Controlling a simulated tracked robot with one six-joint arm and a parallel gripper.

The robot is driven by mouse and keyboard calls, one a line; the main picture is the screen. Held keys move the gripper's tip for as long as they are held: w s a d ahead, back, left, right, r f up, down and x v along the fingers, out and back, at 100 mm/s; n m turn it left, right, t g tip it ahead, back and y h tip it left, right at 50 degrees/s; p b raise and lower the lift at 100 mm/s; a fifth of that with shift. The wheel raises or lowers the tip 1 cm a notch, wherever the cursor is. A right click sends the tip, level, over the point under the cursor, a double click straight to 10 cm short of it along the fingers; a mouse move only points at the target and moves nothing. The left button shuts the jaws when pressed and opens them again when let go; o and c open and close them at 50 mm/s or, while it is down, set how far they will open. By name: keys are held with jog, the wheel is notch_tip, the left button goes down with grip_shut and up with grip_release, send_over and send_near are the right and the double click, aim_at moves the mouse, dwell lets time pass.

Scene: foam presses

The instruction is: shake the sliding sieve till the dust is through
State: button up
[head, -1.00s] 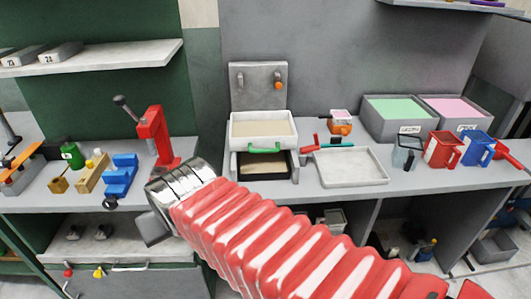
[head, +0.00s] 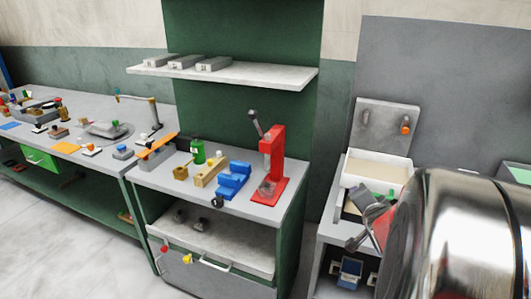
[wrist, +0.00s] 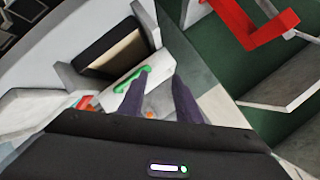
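The sieve is a white box (head: 378,167) with pale dust in it, on the grey bench at the right of the head view. Its green handle (wrist: 130,78) shows in the wrist view on the white front face. Under the sieve is a dark-walled tray (wrist: 108,48) with a tan inside. My gripper (wrist: 163,72) is open, its two dark fingers apart with nothing between them. The left fingertip overlaps the handle's end in the picture; I cannot tell if they touch. In the head view my chrome wrist covers the bench right of the sieve.
A grey back plate (head: 386,130) with an orange knob (head: 405,128) stands behind the sieve. A red press (head: 272,165) and a blue vice (head: 233,180) stand on the bench to the left. A white tray (wrist: 42,108) lies left of the handle in the wrist view.

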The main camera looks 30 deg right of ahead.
jog(key=s+d+f+m+t, duration=0.3)
jog(key=s+d+f+m, duration=0.1)
jog(key=s+d+m, duration=0.3)
jog(key=shift+s+f+m+t, duration=0.25)
jog(key=shift+s+m+t, duration=0.05)
jog(key=shift+s, duration=0.45)
jog(key=shift+w, duration=0.15)
jog(key=x, duration=1.3)
jog(key=shift+w+d+f, duration=0.1)
jog(key=shift+w+f, duration=0.1)
jog(key=shift+w, duration=0.05)
jog(key=shift+c, duration=0.2)
grip_shut()
jog(key=shift+f, duration=0.1)
